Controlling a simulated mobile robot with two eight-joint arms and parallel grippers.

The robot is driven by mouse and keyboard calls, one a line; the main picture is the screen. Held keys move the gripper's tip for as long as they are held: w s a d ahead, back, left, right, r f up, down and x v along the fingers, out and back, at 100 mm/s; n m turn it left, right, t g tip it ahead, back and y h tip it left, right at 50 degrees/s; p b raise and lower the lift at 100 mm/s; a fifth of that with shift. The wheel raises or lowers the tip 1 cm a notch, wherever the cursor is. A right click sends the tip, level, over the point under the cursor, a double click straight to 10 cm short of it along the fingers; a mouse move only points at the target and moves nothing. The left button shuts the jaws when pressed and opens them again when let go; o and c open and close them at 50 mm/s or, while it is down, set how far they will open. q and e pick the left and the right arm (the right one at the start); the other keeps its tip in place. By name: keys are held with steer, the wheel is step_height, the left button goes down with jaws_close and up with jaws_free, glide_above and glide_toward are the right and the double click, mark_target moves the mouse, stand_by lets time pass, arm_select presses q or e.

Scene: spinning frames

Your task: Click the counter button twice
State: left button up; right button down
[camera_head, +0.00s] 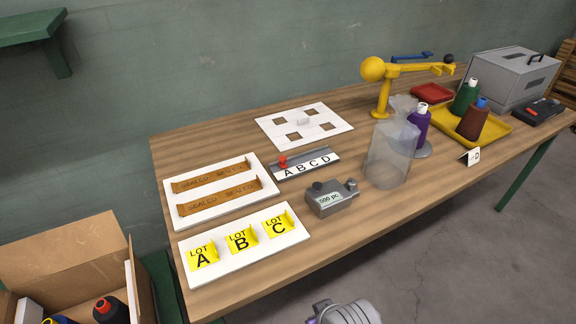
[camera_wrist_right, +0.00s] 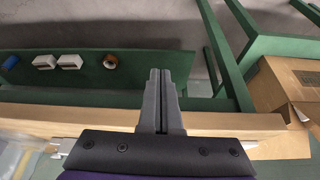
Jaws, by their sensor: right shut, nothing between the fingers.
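The grey counter (camera_head: 331,198) stands on the wooden table near its front edge, with a label that seems to read "500 pc". It has a dark round part on its top left and a small knob on its right end; I cannot tell for sure which is the button. In the right wrist view my right gripper (camera_wrist_right: 160,88) is shut and empty, its two fingers side by side. The counter does not show in that view. A grey part of my arm shows at the bottom of the head view, apart from the counter. My left gripper is in neither view.
A cardboard box (camera_head: 75,250) is at lower left. Bare tabletop lies in front of the counter.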

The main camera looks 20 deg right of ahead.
step_height(320, 180, up, 9)
steer(key=p, duration=0.7)
step_height(320, 180, up, 13)
steer(key=m+t+y+p, duration=0.2)
steer(key=m+t+p, duration=0.2)
steer(key=m, duration=0.3)
glide_above(320, 188)
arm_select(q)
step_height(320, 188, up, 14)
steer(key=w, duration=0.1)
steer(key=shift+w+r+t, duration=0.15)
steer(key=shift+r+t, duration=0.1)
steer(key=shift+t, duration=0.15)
arm_select(e)
steer(key=shift+f, duration=0.2)
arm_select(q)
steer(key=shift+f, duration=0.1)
arm_select(e)
steer(key=shift+f, duration=0.1)
step_height(320, 188, down, 8)
steer(key=b, duration=0.5)
steer(key=shift+a+r, duration=0.1)
steer(key=shift+r, duration=0.1)
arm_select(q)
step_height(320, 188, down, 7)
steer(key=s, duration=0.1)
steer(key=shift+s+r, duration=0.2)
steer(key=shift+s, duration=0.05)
arm_select(e)
steer(key=shift+f, duration=0.5)
